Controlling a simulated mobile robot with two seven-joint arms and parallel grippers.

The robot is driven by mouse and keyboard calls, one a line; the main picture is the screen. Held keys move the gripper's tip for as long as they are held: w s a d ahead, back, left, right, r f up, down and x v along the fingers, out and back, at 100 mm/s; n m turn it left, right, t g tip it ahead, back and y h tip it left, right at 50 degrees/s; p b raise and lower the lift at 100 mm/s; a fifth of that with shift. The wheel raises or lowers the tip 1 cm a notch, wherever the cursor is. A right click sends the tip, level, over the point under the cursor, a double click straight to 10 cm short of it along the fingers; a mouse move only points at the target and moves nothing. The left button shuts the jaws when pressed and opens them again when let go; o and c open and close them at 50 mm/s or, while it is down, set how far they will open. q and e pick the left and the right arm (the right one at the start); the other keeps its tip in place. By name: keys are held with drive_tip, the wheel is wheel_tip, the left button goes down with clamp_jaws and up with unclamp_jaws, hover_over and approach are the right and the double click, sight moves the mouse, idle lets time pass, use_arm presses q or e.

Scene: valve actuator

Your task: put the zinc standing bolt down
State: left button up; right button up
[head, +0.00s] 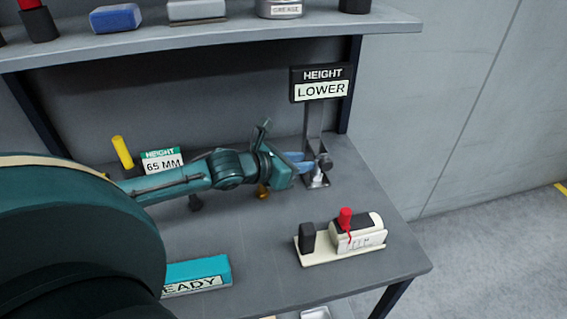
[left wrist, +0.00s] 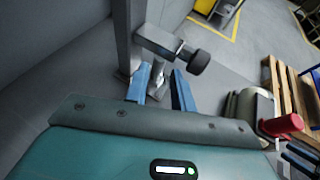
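My left gripper (head: 304,161) reaches across the bench to the foot of the height gauge (head: 313,135), which has a sign reading "HEIGHT LOWER" (head: 321,84). In the left wrist view its two blue fingers (left wrist: 160,88) are apart. A silver upright shank (left wrist: 157,76), which looks like the zinc standing bolt, shows between and just past the fingertips, nearer the left finger. A gap shows on its right. It seems to stand at the gauge's base, under the arm with the black knob (left wrist: 200,62). Its foot is partly hidden. My right gripper is not in view.
A cream unit with a red knob (head: 345,218) stands to the front right of the gauge. A shelf (head: 220,42) hangs above.

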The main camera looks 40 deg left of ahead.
use_arm(q)
drive_tip(key=shift+v, duration=3)
